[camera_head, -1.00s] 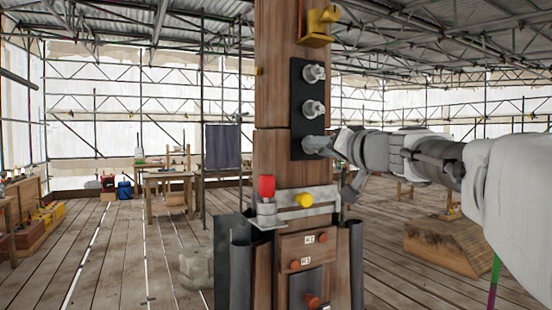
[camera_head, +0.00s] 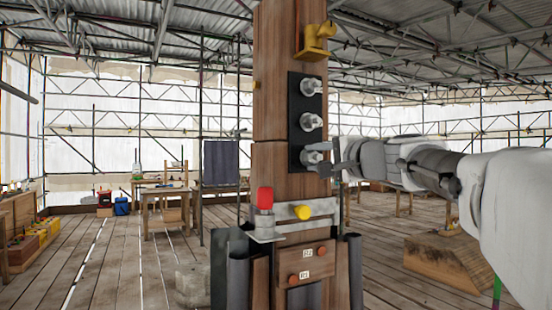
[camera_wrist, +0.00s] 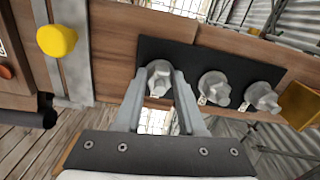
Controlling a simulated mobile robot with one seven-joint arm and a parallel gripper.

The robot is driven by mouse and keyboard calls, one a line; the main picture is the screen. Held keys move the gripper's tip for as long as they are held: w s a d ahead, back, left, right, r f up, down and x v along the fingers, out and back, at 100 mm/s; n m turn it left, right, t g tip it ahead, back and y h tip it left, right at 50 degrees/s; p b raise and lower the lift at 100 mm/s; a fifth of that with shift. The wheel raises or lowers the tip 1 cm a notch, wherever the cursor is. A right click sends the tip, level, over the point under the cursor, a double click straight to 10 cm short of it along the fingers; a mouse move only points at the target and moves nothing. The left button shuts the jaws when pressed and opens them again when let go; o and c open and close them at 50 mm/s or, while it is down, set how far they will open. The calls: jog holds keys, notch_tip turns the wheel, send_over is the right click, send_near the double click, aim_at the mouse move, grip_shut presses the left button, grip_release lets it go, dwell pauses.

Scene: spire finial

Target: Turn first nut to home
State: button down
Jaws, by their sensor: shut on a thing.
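A black plate (camera_head: 296,98) is fixed upright on the wooden post. It bears three grey nuts in a column: a top nut (camera_head: 311,87), a middle nut (camera_head: 312,122) and a bottom nut (camera_head: 315,153). My gripper (camera_head: 333,162) reaches in from the right and is shut on the bottom nut. In the wrist view the two fingers of my gripper (camera_wrist: 160,92) stand on either side of that nut (camera_wrist: 158,76). The middle nut (camera_wrist: 213,87) and top nut (camera_wrist: 262,97) are free beside it. The fingertips partly hide the gripped nut's sides.
A yellow bracket (camera_head: 317,42) sits above the plate. Below it are a metal strap with a yellow knob (camera_head: 302,212), and a red-topped fitting (camera_head: 265,199) on a small shelf. Workbenches stand behind at left; a timber block (camera_head: 452,259) lies on the floor at right.

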jog(key=m, duration=0.2)
jog(key=m+p, duration=0.1)
jog(key=m, duration=0.3)
jog(key=shift+r+m+p, duration=0.25)
jog(key=shift+m+p, duration=0.05)
jog(key=shift+p, duration=0.1)
jog(key=m+p, duration=0.2)
jog(key=m, duration=0.3)
jog(key=shift+d+r, duration=0.1)
jog(key=m+p, duration=0.2)
jog(key=m, duration=0.2)
jog(key=shift+w, duration=0.1)
jog(key=m+p, duration=0.2)
jog(key=m, duration=0.1)
jog(key=shift+d+m+p, duration=0.1)
jog(key=shift+m+p, duration=0.25)
jog(key=shift+m, duration=0.05)
jog(key=shift+m+p, duration=1.3)
jog(key=shift+m, duration=0.9)
jog(key=c, duration=0.5)
grip_release()
jog(key=shift+f, duration=0.2)
